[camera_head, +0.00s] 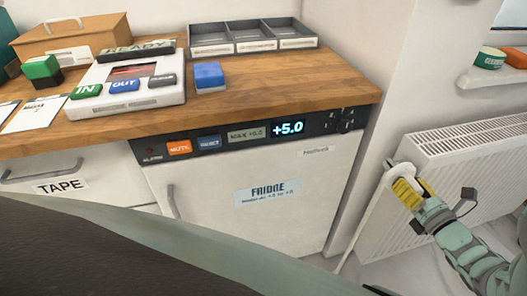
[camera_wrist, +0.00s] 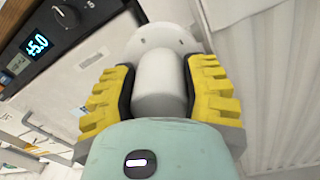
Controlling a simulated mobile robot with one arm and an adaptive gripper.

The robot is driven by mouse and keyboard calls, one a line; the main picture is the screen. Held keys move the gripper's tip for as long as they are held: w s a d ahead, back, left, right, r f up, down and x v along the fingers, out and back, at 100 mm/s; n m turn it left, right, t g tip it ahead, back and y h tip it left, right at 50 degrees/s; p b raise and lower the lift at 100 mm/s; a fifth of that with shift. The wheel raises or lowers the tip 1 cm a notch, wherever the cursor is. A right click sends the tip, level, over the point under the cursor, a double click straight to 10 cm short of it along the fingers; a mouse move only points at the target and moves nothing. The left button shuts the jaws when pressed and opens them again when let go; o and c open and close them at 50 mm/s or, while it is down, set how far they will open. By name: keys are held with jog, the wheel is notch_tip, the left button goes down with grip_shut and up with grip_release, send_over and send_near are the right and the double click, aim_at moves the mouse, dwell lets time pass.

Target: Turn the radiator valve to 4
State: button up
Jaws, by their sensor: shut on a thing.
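The radiator valve (camera_head: 402,169) is a white knob at the upper left end of the white radiator (camera_head: 470,150). In the wrist view the valve (camera_wrist: 158,88) is a pale cylinder with a wider round collar beyond it. My gripper (camera_head: 407,188) has yellow padded fingers and is shut on the valve. In the wrist view my gripper (camera_wrist: 160,80) has one finger on each side of the cylinder. I cannot read any number or mark on the valve, so its setting cannot be told.
A fridge (camera_head: 250,200) with a lit "+5.0" display stands left of the radiator, under a wooden counter (camera_head: 300,85). The counter holds a panel of labelled blocks and a grey divided tray (camera_head: 252,47).

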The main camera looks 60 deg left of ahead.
jog(key=m+b, duration=0.1)
jog(key=m, duration=0.4)
jog(key=shift+f+m, duration=0.15)
jog(key=shift+m, duration=0.15)
jog(key=shift+w+f+m+b, duration=0.1)
jog(key=shift+m+b, duration=0.2)
jog(key=shift+m, duration=2)
jog(key=o, duration=1.2)
jog(key=v, duration=1.2)
jog(key=shift+a+f, duration=0.1)
jog(key=shift+a, duration=0.05)
